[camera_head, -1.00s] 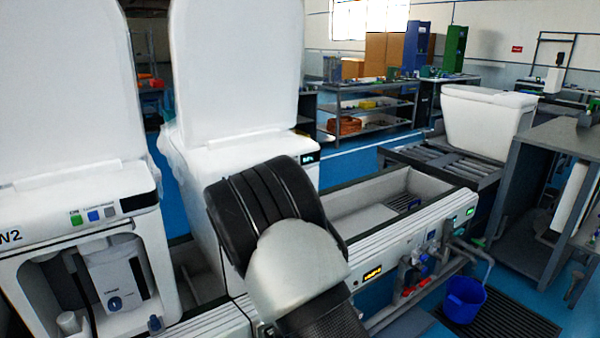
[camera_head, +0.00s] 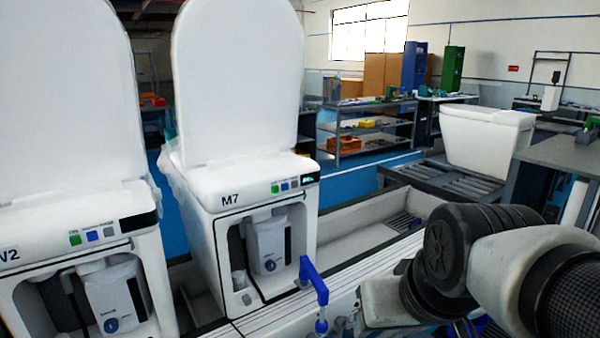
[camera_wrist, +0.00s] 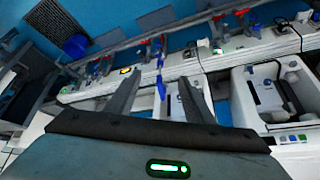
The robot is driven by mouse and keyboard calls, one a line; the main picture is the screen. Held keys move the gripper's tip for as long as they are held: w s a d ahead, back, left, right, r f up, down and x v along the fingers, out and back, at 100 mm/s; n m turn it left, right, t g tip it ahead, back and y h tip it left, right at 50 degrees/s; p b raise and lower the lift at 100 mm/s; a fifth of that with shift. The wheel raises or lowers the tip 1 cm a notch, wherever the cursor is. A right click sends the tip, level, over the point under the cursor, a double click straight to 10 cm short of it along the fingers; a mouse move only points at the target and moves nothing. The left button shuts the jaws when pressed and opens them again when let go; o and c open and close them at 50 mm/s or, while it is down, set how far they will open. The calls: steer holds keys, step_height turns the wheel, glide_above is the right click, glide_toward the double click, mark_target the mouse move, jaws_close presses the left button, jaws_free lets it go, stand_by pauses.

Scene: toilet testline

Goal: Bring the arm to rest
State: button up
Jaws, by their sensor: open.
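My arm shows at the lower right of the head view, with a dark joint (camera_head: 450,245) and a white link (camera_head: 550,270) over the test line's edge. The fingers are not clearly visible there. In the wrist view my gripper (camera_wrist: 157,85) is open, its two grey fingers apart. A blue tap-like piece (camera_wrist: 160,88) shows in the gap between them, and I cannot tell how far beyond the fingers it is. I see nothing held. A blue piece (camera_head: 314,282) also stands at the line's front edge in the head view.
Toilet M7 (camera_head: 250,190) and another toilet (camera_head: 80,225) stand lids up along the line, left of my arm. A white tank (camera_head: 485,135) sits on rollers at the back right. The wrist view shows a blue bucket (camera_wrist: 75,46) on the floor beside a dark mat (camera_wrist: 47,20).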

steer(key=s+r+p, duration=0.1)
steer(key=r+p, duration=1.1)
steer(key=s+d+r+p, duration=0.1)
steer(key=s+r+p, duration=0.1)
steer(key=r+p, duration=1.1)
steer(key=shift+s+d+r+m+h, duration=0.15)
steer(key=shift+s+d+m+h, duration=0.1)
steer(key=shift+m+h, duration=0.05)
